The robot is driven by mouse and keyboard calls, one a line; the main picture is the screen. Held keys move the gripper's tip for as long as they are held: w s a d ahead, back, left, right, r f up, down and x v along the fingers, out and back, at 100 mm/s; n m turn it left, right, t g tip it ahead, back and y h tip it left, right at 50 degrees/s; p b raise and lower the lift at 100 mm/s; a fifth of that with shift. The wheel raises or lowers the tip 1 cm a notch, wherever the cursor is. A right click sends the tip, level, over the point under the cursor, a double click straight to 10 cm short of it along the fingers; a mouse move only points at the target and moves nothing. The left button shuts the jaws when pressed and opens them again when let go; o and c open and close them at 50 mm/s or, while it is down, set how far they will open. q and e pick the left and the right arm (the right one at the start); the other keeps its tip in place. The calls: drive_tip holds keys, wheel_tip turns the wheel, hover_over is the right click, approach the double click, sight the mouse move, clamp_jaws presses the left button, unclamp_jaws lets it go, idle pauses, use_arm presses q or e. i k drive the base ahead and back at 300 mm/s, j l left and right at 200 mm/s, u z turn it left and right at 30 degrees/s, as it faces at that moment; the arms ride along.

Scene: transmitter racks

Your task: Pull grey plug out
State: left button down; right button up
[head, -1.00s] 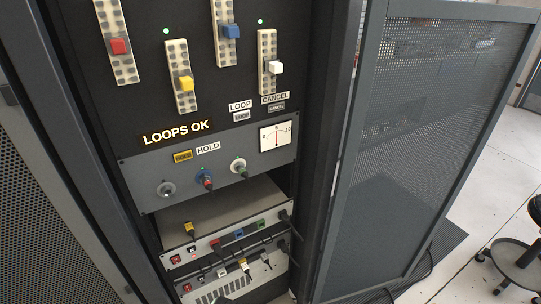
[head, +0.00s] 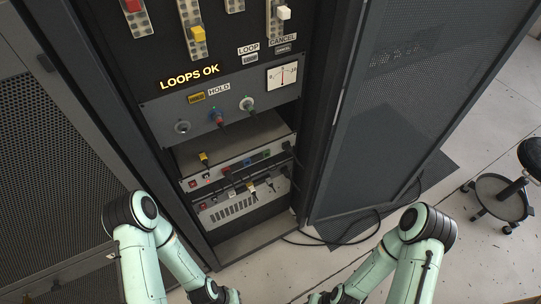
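The rack holds two low units with small plugs and cables: an upper unit (head: 214,176) and a lower unit (head: 225,207). A dark plug (head: 287,146) sits at the right end of the upper unit, and a pale plug (head: 250,187) sits in the lower unit. Both are too small to tell which is the grey plug. My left gripper (head: 230,296) and my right gripper (head: 318,298) are at the bottom edge, partly cut off, well below and apart from the plugs. Their fingers cannot be made out.
A yellow plug (head: 204,158) stands in the upper unit. Above are a panel with knobs (head: 183,127), a meter (head: 283,75) and sliders. An open mesh door (head: 400,110) stands right of the rack. Black cables (head: 345,238) lie on the floor; a stool (head: 503,195) is at far right.

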sight(269, 184)
drive_tip(key=i+l+u, duration=0.3)
drive_tip(key=l, duration=0.15)
drive_tip(key=l+u, duration=0.25)
drive_tip(key=l, duration=0.25)
drive_tip(key=i+l+u, duration=0.15)
drive_tip(key=l+u, duration=0.15)
drive_tip(key=l, duration=0.25)
drive_tip(key=l+u, duration=0.25)
drive_tip(key=l, duration=0.3)
